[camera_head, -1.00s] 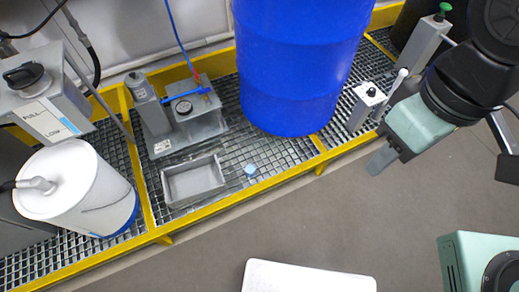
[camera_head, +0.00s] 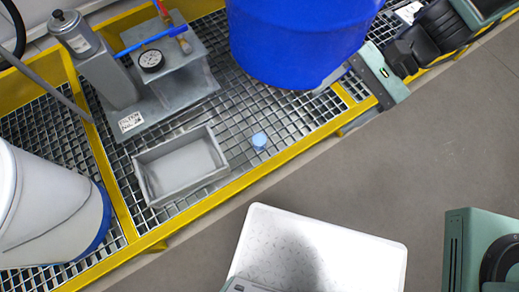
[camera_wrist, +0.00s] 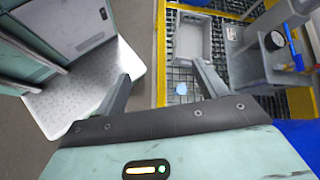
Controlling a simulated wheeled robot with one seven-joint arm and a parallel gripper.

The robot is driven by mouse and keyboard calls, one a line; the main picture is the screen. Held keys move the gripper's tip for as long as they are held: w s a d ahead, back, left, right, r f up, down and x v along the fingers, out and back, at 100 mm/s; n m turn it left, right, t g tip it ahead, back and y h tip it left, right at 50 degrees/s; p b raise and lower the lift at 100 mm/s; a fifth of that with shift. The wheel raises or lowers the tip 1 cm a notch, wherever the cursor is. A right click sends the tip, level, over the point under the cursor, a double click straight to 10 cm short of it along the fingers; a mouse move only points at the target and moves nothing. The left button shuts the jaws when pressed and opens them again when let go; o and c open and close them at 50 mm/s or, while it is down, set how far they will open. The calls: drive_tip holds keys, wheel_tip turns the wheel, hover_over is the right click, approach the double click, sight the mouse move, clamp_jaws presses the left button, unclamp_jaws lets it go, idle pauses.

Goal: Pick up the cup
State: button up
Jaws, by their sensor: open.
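The cup (camera_head: 259,141) is a small light blue piece standing on the metal grating, just right of a grey tray (camera_head: 148,186). In the wrist view the cup (camera_wrist: 182,88) shows close to the right fingertip, on its inner side. My gripper (camera_head: 330,80) is at the upper right of the cup in the head view, in front of the blue drum and apart from the cup. In the wrist view my gripper (camera_wrist: 160,73) has its two fingers wide apart with nothing held between them.
A big blue drum (camera_head: 300,35) stands behind the cup. A grey pump unit (camera_head: 165,85) with a gauge stands behind the tray. A white drum (camera_head: 45,210) is at left. A yellow rail (camera_head: 215,192) edges the grating; grey floor (camera_head: 430,140) lies in front.

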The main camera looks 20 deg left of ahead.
drive_tip(key=w+f+m+t+y+b, duration=0.1)
drive_tip(key=w+f+m+y+b, duration=0.3)
drive_tip(key=f, duration=0.7)
drive_tip(key=w+f+m+t+b, duration=0.1)
drive_tip(key=f+m+t+b, duration=0.15)
drive_tip(key=f+b, duration=0.65)
drive_tip(key=w+f+m+y+b, duration=0.2)
drive_tip(key=w+f+m+b, duration=0.15)
drive_tip(key=f, duration=0.95)
drive_tip(key=b, duration=0.5)
approach(259, 142)
drive_tip(key=shift+s+a+r+m+t, duration=0.2)
drive_tip(key=shift+s+a, duration=0.15)
drive_tip(key=shift+s, duration=0.15)
drive_tip(key=shift+s+a+r+m+t, duration=0.1)
drive_tip(key=shift+s+a+r, duration=0.2)
drive_tip(key=shift+s, duration=0.25)
drive_tip(key=shift+s+a+f+b, duration=0.1)
drive_tip(key=shift+a+b, duration=0.3)
drive_tip(key=shift+a, duration=0.1)
drive_tip(key=b+x, duration=0.4)
drive_tip(key=shift+a+f, duration=0.1)
drive_tip(key=shift+f, duration=0.3)
drive_tip(key=shift+a, duration=0.45)
drive_tip(key=c, duration=1.1)
